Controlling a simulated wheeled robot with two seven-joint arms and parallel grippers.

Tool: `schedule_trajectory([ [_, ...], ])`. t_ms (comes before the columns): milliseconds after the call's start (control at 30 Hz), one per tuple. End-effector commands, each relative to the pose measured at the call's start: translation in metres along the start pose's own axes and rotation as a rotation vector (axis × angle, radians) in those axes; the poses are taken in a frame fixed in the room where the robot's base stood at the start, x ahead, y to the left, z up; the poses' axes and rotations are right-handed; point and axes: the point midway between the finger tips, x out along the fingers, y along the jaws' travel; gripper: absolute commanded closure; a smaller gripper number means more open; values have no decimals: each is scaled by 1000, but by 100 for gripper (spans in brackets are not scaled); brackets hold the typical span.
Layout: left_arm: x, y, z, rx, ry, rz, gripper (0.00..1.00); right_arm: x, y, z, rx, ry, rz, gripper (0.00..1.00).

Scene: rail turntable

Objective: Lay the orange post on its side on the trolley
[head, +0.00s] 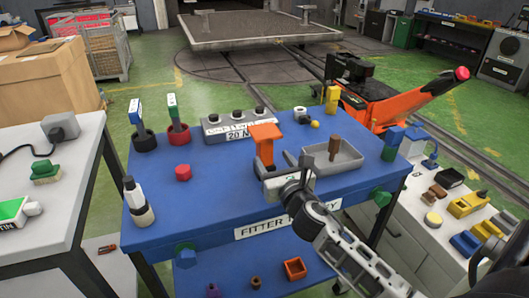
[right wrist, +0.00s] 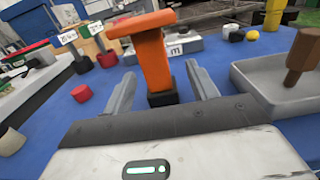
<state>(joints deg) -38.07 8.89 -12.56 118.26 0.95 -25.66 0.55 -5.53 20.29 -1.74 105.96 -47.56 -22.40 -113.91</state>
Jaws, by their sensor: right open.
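The orange post (head: 265,146) stands upright on the blue trolley (head: 215,215), with a wide orange head on top and a black base. It shows large in the right wrist view (right wrist: 156,68), its black base (right wrist: 163,98) on the blue top. My right gripper (head: 272,174) is open at the near side of the post. In the right wrist view its two fingers (right wrist: 161,90) stand apart, one to each side of the post's lower part. I cannot tell whether either finger touches it. My left gripper is not in view.
A grey tray (head: 345,168) with a brown peg (head: 334,148) lies right of the post. A grey labelled block (head: 225,128) stands behind it. A red piece (head: 183,173) and a white bottle (head: 135,198) stand left. The trolley top's front left is largely clear.

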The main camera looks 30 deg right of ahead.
Motion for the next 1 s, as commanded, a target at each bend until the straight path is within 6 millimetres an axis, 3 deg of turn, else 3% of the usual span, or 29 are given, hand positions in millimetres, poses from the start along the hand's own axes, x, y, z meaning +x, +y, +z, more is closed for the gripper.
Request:
schedule_trajectory([
  [267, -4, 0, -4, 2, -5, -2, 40, 31, 6, 15, 4, -2, -1, 42],
  [400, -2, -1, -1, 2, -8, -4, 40, 48, 7, 12, 4, 0, -1, 42],
  [700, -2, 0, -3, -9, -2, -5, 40, 54, 7, 12, 1, 0, 1, 42],
  [767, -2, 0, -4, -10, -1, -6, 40, 53, 7, 12, 1, 0, 1, 56],
  [900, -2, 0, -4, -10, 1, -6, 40, 53, 7, 12, 2, 0, 1, 95],
  [933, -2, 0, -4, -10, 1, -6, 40, 53, 7, 12, 2, 0, 1, 100],
  [1000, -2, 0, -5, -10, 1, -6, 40, 54, 7, 14, 2, -6, 2, 100],
])
